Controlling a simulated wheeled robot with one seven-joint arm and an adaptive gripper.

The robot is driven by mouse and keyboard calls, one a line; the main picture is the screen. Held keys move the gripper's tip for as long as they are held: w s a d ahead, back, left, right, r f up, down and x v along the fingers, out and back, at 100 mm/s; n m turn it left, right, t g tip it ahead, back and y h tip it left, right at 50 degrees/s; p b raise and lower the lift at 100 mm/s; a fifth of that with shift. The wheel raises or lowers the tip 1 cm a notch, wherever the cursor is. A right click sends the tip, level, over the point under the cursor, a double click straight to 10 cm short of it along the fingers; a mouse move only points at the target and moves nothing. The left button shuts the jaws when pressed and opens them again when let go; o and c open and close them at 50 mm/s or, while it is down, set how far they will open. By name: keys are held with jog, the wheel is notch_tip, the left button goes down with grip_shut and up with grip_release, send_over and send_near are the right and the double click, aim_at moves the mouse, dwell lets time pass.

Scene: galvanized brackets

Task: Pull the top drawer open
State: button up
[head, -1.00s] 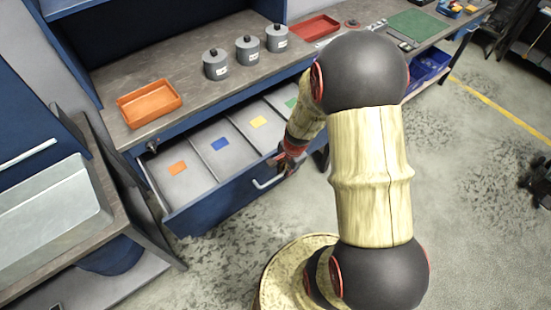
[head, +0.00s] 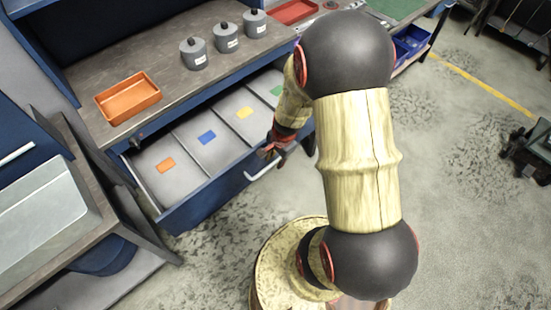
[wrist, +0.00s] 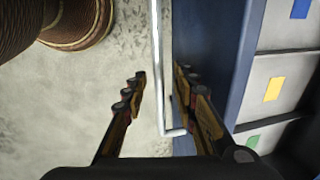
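The top drawer (head: 215,190) is blue-fronted and stands pulled out from under the workbench. Its grey inside shows compartments with orange, blue, yellow and green labels. Its pale bar handle (head: 257,173) is on the front; in the wrist view the handle (wrist: 158,75) runs lengthwise between my fingers. My gripper (head: 275,150) is at the handle's right part. In the wrist view my gripper (wrist: 158,88) is open, one finger on each side of the bar. The left finger is clear of the bar; whether the right one touches it I cannot tell.
An orange tray (head: 128,98) and three grey lidded cans (head: 226,38) stand on the workbench (head: 155,72). A bench with a metal basin (head: 45,215) is close on the drawer's left. The floor (head: 215,260) before the drawer is clear.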

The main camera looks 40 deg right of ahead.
jog(key=shift+r, duration=0.1)
notch_tip(320, 180, up, 12)
jog(key=s, duration=0.2)
jog(key=shift+s+f, duration=0.15)
jog(key=shift+f, duration=0.05)
dwell(0.7)
jog(key=s+a+r+n+t+b, duration=0.1)
jog(key=s+a+r+n, duration=0.2)
jog(key=a+r+n, duration=0.5)
jog(key=s+a+r+n+t+b, duration=0.2)
jog(key=s+a+r+n, duration=0.2)
jog(key=a+r+n, duration=0.5)
notch_tip(320, 180, up, 3)
jog(key=shift+s+n, duration=0.3)
